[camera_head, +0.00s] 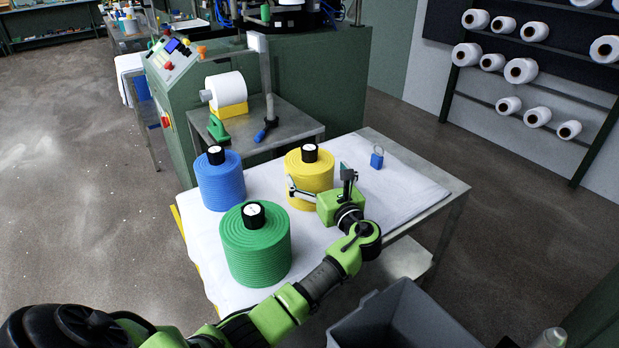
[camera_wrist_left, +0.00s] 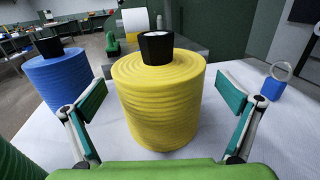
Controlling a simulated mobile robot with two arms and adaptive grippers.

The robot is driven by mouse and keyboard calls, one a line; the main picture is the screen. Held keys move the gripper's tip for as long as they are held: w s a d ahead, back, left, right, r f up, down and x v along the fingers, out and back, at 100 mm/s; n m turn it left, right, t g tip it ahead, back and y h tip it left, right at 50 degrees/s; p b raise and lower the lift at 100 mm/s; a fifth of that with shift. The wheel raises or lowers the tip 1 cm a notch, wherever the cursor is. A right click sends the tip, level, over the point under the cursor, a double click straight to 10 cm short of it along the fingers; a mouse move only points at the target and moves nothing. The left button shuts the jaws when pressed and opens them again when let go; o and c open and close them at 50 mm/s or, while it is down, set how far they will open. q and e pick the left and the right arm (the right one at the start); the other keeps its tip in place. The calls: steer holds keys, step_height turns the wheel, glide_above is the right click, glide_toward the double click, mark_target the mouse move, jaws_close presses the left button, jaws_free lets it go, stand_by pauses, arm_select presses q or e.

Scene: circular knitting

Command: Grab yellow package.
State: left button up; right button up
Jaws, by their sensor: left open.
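The yellow package (camera_head: 309,177) is a ribbed yellow yarn cone with a black top, standing upright on the white-covered table. It fills the middle of the left wrist view (camera_wrist_left: 160,100). My left gripper (camera_head: 316,184) is at the near side of the yellow package, open. In the wrist view its two green-padded fingers (camera_wrist_left: 162,103) stand spread to the left and right of the package, with gaps visible on both sides. My right gripper is not in view.
A blue package (camera_head: 221,182) and a green package (camera_head: 256,248) stand to the left on the table (camera_head: 330,230). A small blue item with a ring (camera_head: 377,160) lies to the right. A grey bin (camera_head: 405,320) is in front. A green machine (camera_head: 310,85) stands behind.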

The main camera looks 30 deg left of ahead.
mark_target(312, 165)
arm_select(q)
steer(key=x, duration=0.4)
steer(key=shift+s+r, duration=0.15)
steer(key=shift+r, duration=0.25)
steer(key=shift+w+a+f, duration=0.1)
steer(key=shift+w+a, duration=0.15)
steer(key=shift+a, duration=0.15)
